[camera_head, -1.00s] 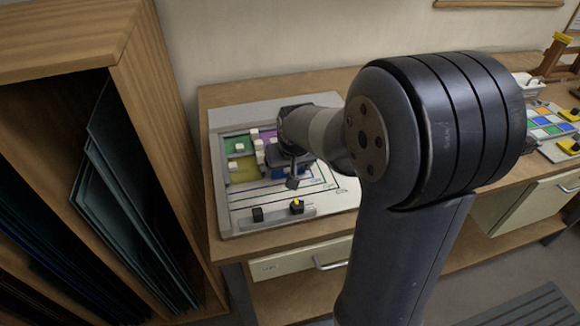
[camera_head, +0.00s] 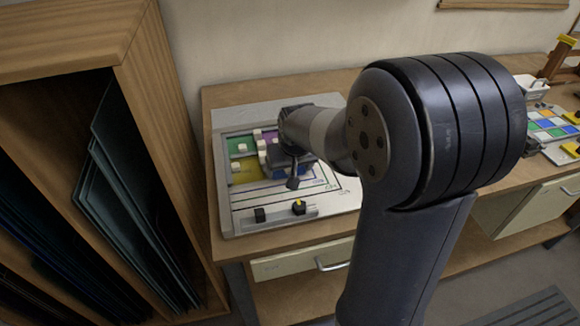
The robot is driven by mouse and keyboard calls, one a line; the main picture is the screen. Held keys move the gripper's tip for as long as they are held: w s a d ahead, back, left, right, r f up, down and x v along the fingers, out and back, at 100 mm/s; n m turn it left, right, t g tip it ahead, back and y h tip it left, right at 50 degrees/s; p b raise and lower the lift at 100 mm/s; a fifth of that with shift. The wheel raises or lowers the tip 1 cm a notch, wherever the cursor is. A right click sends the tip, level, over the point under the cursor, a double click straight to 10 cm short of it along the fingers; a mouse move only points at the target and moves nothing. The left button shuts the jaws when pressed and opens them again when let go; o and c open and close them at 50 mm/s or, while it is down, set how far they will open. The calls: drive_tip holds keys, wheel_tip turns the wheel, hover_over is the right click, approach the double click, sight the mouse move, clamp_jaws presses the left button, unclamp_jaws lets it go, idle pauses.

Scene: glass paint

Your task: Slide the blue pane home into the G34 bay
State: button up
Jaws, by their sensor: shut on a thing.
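The glass board (camera_head: 228,212) lies on the bench with coloured panes set in it. A green pane (camera_head: 240,146) is at its upper left and a yellow pane (camera_head: 246,172) is below that; a bit of purple shows at the top. My gripper (camera_head: 292,180) points down over the right part of the coloured panes and is shut.
Several white knobs (camera_head: 262,148) stand on the panes close left of my gripper. A front strip (camera_head: 275,217) carries black knobs. A wooden rack (camera_head: 150,120) with tall glass sheets stands left. Another coloured board (camera_head: 550,125) is on the bench at right.

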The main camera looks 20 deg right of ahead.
drive_tip(key=shift+w+r, duration=0.1)
drive_tip(key=o, duration=0.9)
drive_tip(key=shift+r, duration=0.1)
drive_tip(key=shift+a+r+p, duration=0.25)
drive_tip(key=shift+r+p, duration=0.7)
drive_tip(key=shift+r, duration=0.2)
drive_tip(key=shift+d+r+p, duration=0.2)
drive_tip(key=shift+r+p, duration=1.55)
drive_tip(key=shift+r, duration=0.5)
drive_tip(key=shift+f, duration=0.1)
